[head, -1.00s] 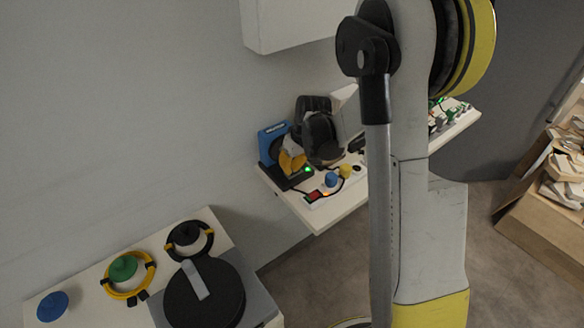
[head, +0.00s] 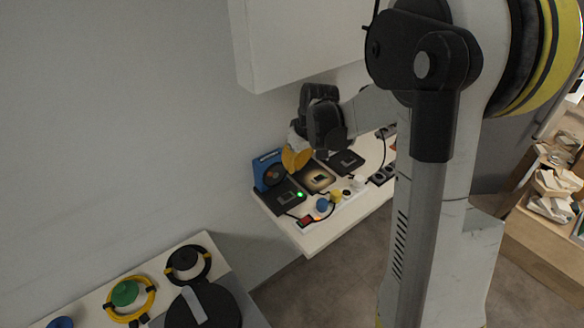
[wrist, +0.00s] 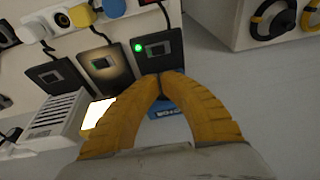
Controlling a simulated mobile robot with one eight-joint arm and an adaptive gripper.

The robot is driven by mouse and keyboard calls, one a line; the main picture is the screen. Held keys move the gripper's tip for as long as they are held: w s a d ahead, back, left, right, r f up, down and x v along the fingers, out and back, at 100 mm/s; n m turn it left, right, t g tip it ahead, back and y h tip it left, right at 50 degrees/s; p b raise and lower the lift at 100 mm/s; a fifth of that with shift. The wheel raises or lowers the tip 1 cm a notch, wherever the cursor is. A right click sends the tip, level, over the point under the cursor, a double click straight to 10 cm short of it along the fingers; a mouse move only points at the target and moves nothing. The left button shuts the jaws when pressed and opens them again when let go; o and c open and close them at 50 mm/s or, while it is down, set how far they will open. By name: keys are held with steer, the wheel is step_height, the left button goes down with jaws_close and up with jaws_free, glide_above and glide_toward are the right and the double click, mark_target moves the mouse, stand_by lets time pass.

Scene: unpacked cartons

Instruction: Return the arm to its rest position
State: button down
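My gripper (head: 297,158) shows yellow-orange fingers in the head view, above a white shelf (head: 318,240) and beside a blue box (head: 270,160). In the wrist view the two fingertips (wrist: 166,76) meet, with an empty gap between the fingers further back. I see nothing held. Part of the blue box (wrist: 172,108) shows through that gap. My arm stands raised across the right half of the head view.
Dark flat devices lie on the shelf, one with a green light (head: 300,194), near a blue knob (head: 322,204). A white cabinet (head: 300,45) hangs above. A lower bench (head: 215,245) holds yellow-ringed items (head: 130,298). A wooden crate (head: 540,225) stands at right.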

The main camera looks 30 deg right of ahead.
stand_by(0.3)
steer(key=s+a+r+m+t, duration=0.1)
steer(key=s+a+r+t, duration=0.1)
steer(key=s+a+r, duration=0.65)
steer(key=s+a+r+m+t+h, duration=0.1)
steer(key=s+a+r+t, duration=0.1)
steer(key=s, duration=1)
steer(key=shift+s+a+r, duration=0.3)
steer(key=shift+a+r, duration=0.15)
